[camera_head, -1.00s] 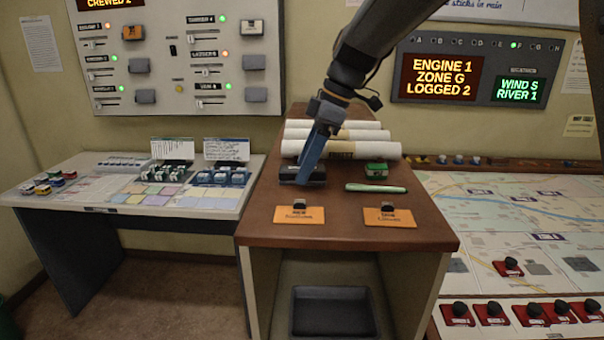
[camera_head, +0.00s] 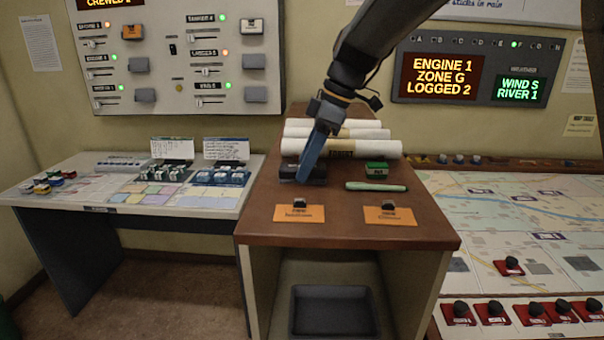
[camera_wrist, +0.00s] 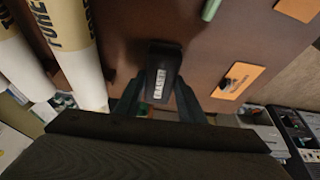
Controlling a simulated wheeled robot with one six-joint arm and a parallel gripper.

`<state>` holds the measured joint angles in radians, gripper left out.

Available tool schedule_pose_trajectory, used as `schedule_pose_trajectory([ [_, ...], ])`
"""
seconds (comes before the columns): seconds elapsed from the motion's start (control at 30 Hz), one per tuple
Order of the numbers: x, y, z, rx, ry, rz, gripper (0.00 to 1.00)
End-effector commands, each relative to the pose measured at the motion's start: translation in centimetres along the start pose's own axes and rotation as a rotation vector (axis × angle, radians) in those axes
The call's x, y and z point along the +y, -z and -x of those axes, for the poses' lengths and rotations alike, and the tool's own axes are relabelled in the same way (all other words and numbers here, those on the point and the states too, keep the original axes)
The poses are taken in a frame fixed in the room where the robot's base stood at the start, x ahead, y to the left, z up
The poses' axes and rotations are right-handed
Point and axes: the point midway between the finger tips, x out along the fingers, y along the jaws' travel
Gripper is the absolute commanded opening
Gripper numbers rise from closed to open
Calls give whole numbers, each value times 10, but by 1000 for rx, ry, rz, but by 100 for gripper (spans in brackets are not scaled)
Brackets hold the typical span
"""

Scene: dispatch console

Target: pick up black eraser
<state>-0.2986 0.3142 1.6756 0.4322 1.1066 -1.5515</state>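The black eraser (camera_head: 318,175) lies on the brown top of the cabinet (camera_head: 350,225), in front of the paper rolls. In the wrist view the eraser (camera_wrist: 163,62) shows a white label on its near part. My gripper (camera_head: 305,172) points down at it in the head view and covers part of it. In the wrist view the fingers of my gripper (camera_wrist: 160,85) lie on both sides of the eraser, very close to its edges. I cannot tell whether they press on it.
Rolled papers (camera_head: 365,148) lie just behind the eraser. A green block (camera_head: 376,169) and a green marker (camera_head: 375,186) lie to its right. Two orange cards (camera_head: 299,214) with small dark pieces are near the front edge. A dark tray (camera_head: 333,312) sits below.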

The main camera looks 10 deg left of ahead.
Motion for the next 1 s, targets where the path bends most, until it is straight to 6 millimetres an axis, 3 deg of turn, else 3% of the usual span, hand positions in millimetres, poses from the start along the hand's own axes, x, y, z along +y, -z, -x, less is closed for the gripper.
schedule_pose_trajectory([
  [0.07,0,0,0,0,0,0,13],
  [0.43,0,3,7,0,0,0,13],
  [0.8,2,29,70,1,-4,2,13],
  [1.0,1,38,92,1,-1,1,13],
])
